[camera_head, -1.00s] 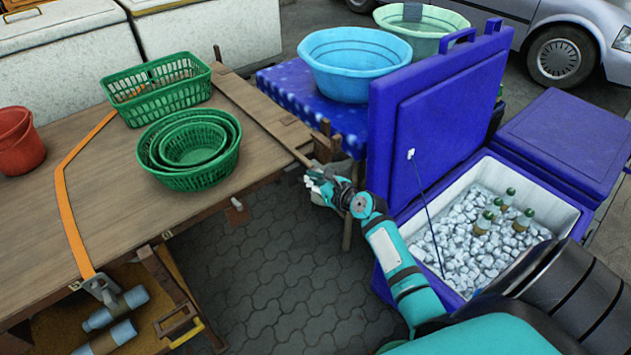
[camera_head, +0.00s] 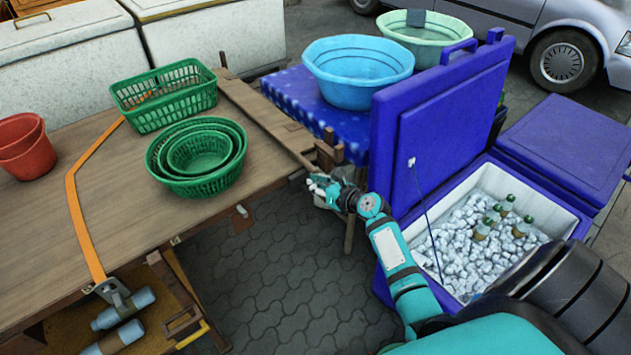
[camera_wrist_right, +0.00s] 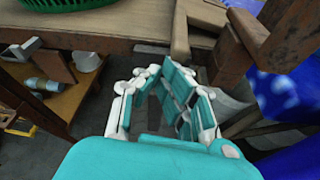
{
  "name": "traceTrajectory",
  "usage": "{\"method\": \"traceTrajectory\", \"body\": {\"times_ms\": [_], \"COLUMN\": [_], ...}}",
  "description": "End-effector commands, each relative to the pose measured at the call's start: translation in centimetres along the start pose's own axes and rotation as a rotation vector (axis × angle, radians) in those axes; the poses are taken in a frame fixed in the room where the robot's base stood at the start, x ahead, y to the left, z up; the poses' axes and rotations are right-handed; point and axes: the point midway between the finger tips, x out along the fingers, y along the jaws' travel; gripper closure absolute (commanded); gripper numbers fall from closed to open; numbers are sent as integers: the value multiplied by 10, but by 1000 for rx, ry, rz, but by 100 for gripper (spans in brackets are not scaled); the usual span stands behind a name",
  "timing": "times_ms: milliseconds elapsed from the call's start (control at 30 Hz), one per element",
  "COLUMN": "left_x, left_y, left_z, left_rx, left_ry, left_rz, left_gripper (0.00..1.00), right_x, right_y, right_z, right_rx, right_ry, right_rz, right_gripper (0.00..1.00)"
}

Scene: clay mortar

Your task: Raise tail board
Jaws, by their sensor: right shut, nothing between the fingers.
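A long plank (camera_head: 262,118), which looks like the tail board, lies flat along the right end of the wooden table top (camera_head: 105,190). A short wooden piece (camera_head: 225,72) stands at its far end. Brown wooden posts (camera_head: 329,150) stand at its near end. My right gripper (camera_head: 318,186) is just below and in front of that near corner. In the right wrist view my right gripper (camera_wrist_right: 165,75) is shut and empty, pointing under the table edge beside a post (camera_wrist_right: 232,55). I cannot tell whether it touches wood. My left gripper is not in view.
Green baskets (camera_head: 197,160) and red buckets (camera_head: 27,150) stand on the table, crossed by an orange strap (camera_head: 80,215). A blue-clothed table with a blue basin (camera_head: 358,75) is beyond. An open blue cooler (camera_head: 440,130) of ice is right. Paving (camera_head: 270,270) below is clear.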

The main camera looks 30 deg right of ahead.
Motion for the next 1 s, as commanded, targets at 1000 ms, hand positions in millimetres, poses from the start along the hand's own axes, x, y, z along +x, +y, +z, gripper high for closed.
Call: {"method": "traceTrajectory", "body": {"times_ms": [1000], "left_x": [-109], "left_y": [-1], "left_z": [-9], "left_rx": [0], "left_ry": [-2], "left_rz": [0], "left_gripper": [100], "right_x": [-26], "right_y": [-14], "right_z": [78], "right_rx": [674], "right_ry": [-6], "right_rz": [236], "right_gripper": [100]}}
